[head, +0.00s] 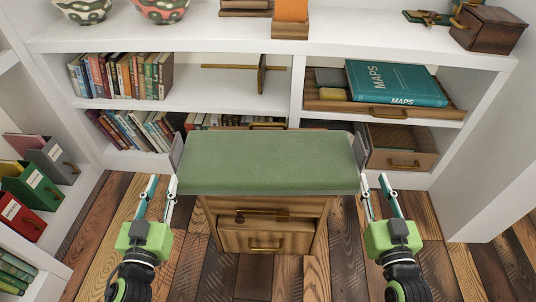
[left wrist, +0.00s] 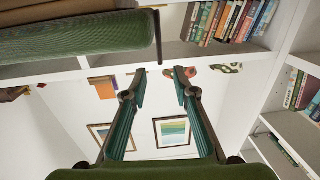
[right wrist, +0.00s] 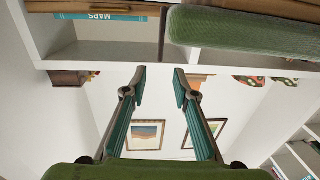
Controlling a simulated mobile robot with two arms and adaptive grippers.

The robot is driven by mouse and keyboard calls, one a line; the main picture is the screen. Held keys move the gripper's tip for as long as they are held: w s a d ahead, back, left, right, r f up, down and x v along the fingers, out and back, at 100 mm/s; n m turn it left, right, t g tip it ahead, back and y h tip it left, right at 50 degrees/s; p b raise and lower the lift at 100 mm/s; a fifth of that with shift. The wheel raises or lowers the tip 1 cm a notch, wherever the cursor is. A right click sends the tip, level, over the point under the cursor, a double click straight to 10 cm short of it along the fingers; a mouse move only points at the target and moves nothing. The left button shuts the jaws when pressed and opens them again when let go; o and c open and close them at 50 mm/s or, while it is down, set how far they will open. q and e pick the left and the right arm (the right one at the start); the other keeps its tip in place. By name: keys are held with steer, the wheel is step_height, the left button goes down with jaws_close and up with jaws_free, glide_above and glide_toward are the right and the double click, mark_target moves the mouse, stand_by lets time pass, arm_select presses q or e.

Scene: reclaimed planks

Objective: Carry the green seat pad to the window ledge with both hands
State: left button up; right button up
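The green seat pad (head: 270,160) lies flat on a wooden drawer unit (head: 255,222), with a thin grey panel at each end. My left gripper (head: 163,181) is just off the pad's left end, with its fingers apart and nothing between them. My right gripper (head: 373,181) is likewise open and empty just off the right end. The pad also shows in the left wrist view (left wrist: 75,40) and the right wrist view (right wrist: 240,38), outside the fingers of each gripper. I cannot tell which surface is the window ledge.
A white shelf unit (head: 220,42) stands behind, with books (head: 125,75), a teal MAPS box (head: 395,83) and bowls (head: 160,10) on top. Coloured files (head: 35,185) stand in shelves at the left. The plank floor (head: 445,265) is clear at the right front.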

mark_target(175, 146)
arm_select(q)
steer(key=shift+s, duration=0.1)
arm_select(e)
steer(key=shift+s, duration=0.1)
